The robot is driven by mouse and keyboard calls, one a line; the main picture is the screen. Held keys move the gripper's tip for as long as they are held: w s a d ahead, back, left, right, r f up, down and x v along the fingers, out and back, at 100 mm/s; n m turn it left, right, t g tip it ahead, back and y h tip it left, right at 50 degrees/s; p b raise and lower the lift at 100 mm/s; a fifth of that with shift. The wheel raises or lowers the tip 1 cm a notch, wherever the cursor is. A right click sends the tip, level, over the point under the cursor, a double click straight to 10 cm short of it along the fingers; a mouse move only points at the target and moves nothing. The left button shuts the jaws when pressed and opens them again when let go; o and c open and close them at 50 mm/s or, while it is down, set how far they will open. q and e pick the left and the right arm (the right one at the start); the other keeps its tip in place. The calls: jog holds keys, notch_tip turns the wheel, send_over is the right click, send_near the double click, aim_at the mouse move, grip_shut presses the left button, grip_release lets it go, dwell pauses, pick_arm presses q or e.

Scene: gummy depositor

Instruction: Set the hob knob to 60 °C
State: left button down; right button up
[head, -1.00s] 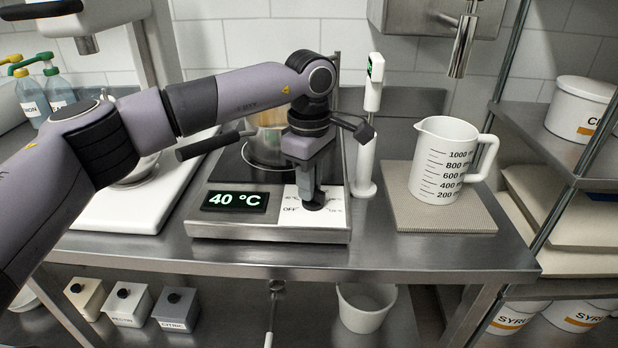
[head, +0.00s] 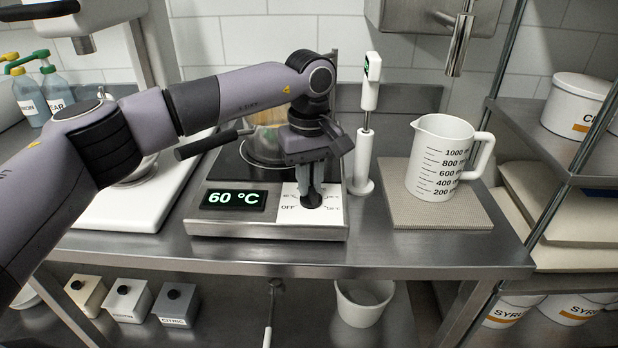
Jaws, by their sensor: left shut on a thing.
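The hob (head: 262,228) stands on the steel table, with a lit display (head: 234,199) that reads 60 °C. The black hob knob (head: 311,201) sits on a white dial plate (head: 329,214) at the hob's front right. The plate has an OFF mark at its left; the other marks are partly hidden or too small to read. My left gripper (head: 310,193) points down and is shut on the knob, covering its upper part. A pot (head: 268,140) on the hob is partly hidden behind my left arm. My right gripper is not in view.
A white probe stand (head: 364,160) rises just right of the hob. A measuring jug (head: 437,160) stands on a ribbed mat (head: 465,215) farther right. A dark handle (head: 205,145) projects left above the hob. The table's front strip is clear.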

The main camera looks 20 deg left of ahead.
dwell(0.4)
pick_arm(q)
jog(key=c, duration=1.1)
grip_release()
jog(key=shift+c, duration=0.2)
jog(key=shift+r+b, duration=0.3)
jog(key=shift+r, duration=3.3)
jog(key=shift+s, duration=0.15)
